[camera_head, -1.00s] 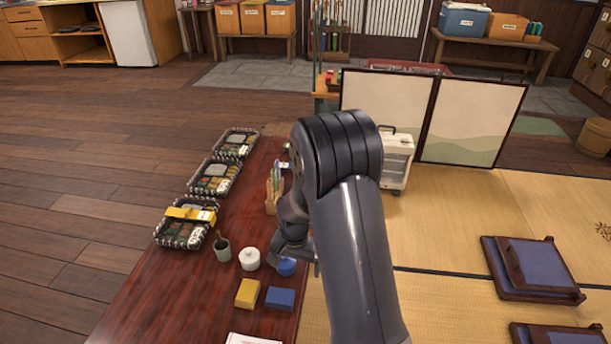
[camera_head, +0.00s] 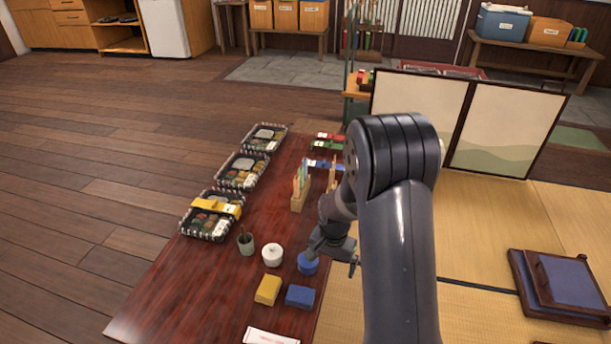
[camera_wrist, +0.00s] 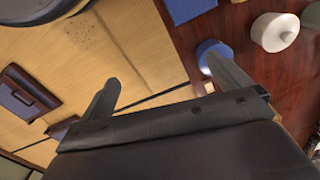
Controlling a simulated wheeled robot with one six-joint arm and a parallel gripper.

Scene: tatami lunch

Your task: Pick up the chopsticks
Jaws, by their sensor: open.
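My gripper (camera_head: 345,257) is open and empty, just right of a round blue pot at the table's right edge; it also shows in the wrist view (camera_wrist: 165,88), with its fingers spread. Thin upright sticks stand in a wooden holder (camera_head: 299,195) on the table; I cannot tell if these are the chopsticks. Slim banded bundles, red (camera_head: 330,137), green (camera_head: 327,147) and blue (camera_head: 322,164), lie at the table's far end. A yellow banded bundle (camera_head: 217,206) lies across the nearest lunch box. My arm partly hides the table's far right.
Lunch boxes (camera_head: 243,171) line the table's left side. A green cup (camera_head: 246,243), white lidded pot (camera_head: 272,254), blue pot (camera_head: 308,263), yellow block (camera_head: 268,290) and blue block (camera_head: 300,296) stand in front. A folding screen (camera_head: 465,120) stands behind; tatami lies right.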

